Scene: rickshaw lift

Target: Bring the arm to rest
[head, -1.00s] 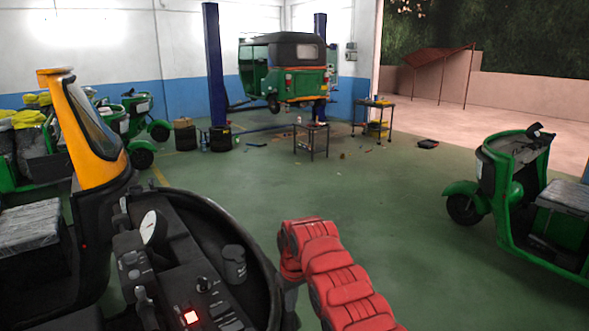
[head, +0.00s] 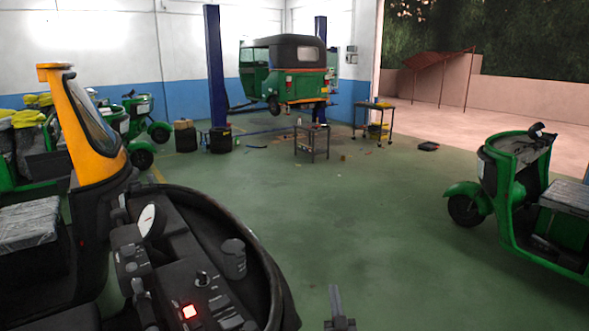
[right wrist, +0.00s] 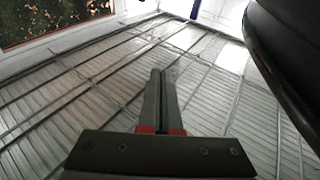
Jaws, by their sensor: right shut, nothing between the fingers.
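My right gripper (head: 335,302) shows at the bottom edge of the head view, with its fingers pointing up. In the right wrist view its two grey fingers (right wrist: 158,95) lie together, shut and empty, in front of the ceiling. The red arm is out of the head view; only the gripper's end and a bit of dark mount show. My left gripper is not in view. A black dashboard (head: 183,232) with a white gauge and a lit red button stands to the left of the right gripper, apart from it.
A green rickshaw (head: 292,80) hangs raised between blue lift posts (head: 215,70). A small table (head: 312,140) and a tool cart (head: 373,115) stand near it. A green vehicle (head: 510,195) stands at right. The green floor (head: 370,215) between is clear.

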